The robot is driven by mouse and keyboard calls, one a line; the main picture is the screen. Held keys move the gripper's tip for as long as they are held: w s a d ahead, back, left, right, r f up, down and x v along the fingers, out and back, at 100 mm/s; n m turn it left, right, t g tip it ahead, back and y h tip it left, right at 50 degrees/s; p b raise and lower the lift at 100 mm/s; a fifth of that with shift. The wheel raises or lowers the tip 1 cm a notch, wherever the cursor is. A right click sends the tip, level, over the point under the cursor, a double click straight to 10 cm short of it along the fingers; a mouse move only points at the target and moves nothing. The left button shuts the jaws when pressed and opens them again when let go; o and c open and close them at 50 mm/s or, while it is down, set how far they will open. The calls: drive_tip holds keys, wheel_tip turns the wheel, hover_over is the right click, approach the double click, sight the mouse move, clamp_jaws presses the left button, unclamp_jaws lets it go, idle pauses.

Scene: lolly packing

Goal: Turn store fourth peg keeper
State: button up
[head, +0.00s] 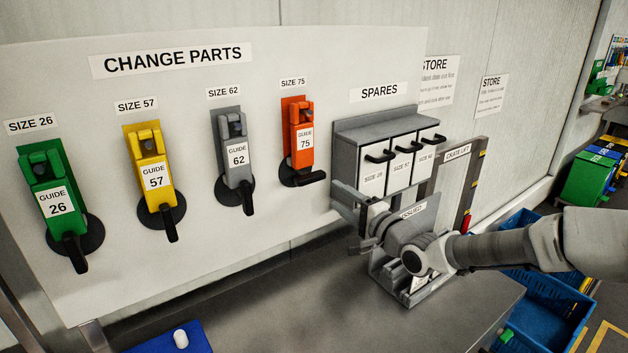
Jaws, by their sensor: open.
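The change parts board (270,230) carries four pegs in a row. The fourth, SIZE 75, holds an orange guide (297,115). Its black keeper (303,179) lies sideways, handle pointing right. The keepers of the green (76,252), yellow (168,225) and grey (245,200) guides point down. My gripper (350,220) is open and stands right of and below the fourth keeper, apart from it, in front of the spares cabinet's lower left. Nothing shows between its fingers.
The spares cabinet (372,126) with black handles is close behind my gripper. A grey holder (415,290) stands on the bench (300,310) below it. A blue mat (160,338) with a white piece lies at the front left. Blue crates (545,310) stand at right.

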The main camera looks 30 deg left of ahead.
sight(314, 180)
drive_tip(key=p+x, duration=0.1)
drive_tip(key=x, duration=0.9)
drive_tip(key=shift+w+a, duration=0.1)
drive_tip(key=shift+a, duration=0.1)
drive_tip(key=shift+c, duration=0.2)
clamp_jaws()
